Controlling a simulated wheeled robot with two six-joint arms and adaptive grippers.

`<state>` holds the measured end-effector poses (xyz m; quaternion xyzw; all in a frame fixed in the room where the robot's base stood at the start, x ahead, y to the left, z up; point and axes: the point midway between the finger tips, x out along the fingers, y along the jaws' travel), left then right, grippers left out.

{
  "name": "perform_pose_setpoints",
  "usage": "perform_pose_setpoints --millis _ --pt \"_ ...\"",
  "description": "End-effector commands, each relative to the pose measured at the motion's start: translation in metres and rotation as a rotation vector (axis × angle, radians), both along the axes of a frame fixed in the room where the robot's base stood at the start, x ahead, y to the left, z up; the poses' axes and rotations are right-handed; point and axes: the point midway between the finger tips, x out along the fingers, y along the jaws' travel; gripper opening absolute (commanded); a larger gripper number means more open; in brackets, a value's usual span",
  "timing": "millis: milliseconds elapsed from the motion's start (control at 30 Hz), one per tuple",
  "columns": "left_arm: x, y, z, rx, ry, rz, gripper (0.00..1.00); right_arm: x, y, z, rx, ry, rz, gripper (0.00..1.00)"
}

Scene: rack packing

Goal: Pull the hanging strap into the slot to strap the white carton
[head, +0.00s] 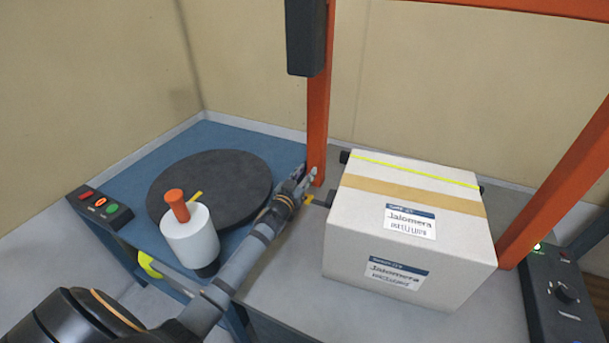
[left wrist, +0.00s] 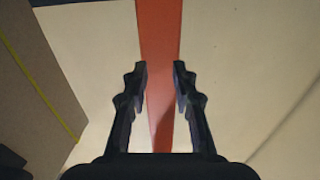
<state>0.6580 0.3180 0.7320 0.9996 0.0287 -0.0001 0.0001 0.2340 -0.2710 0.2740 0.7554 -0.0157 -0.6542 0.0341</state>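The white carton (head: 345,235) stands upright on the grey table to the right of the orange post, with tan tape and labels. A thin yellow-green strap (head: 420,178) lies across its top near the back edge. The strap also shows as a line on the carton side in the left wrist view (left wrist: 40,88). My left gripper (head: 309,180) is beside the foot of the orange post (head: 318,130), left of the carton and apart from it. In the left wrist view my fingers (left wrist: 159,72) are spread and empty, with the post beyond them. The slot cannot be made out clearly. My right gripper is out of view.
A dark round turntable (head: 215,175) and a white cylinder with an orange knob (head: 190,240) sit left of my arm. Another orange post (head: 555,185) and a control box (head: 560,300) stand right of the carton. A button panel (head: 100,206) is at far left.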

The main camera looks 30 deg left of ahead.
Motion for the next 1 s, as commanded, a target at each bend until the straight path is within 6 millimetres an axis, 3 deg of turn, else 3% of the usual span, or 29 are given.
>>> perform_pose_setpoints --millis 167,400,600,767,1000 --pt "-0.019 -0.001 -0.002 0.005 0.003 -0.001 0.27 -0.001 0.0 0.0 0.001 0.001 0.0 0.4" --pt "-0.074 -0.004 -0.002 0.008 0.005 -0.001 0.27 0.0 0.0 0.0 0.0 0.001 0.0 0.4" --pt "-0.108 -0.006 -0.002 0.006 0.004 0.0 0.27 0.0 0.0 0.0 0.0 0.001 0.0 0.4" --pt "-0.119 -0.007 0.0 0.002 0.001 -0.001 0.27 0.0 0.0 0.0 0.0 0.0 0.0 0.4" --pt "-0.12 -0.007 0.0 0.0 0.0 0.0 0.27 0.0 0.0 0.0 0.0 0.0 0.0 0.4"
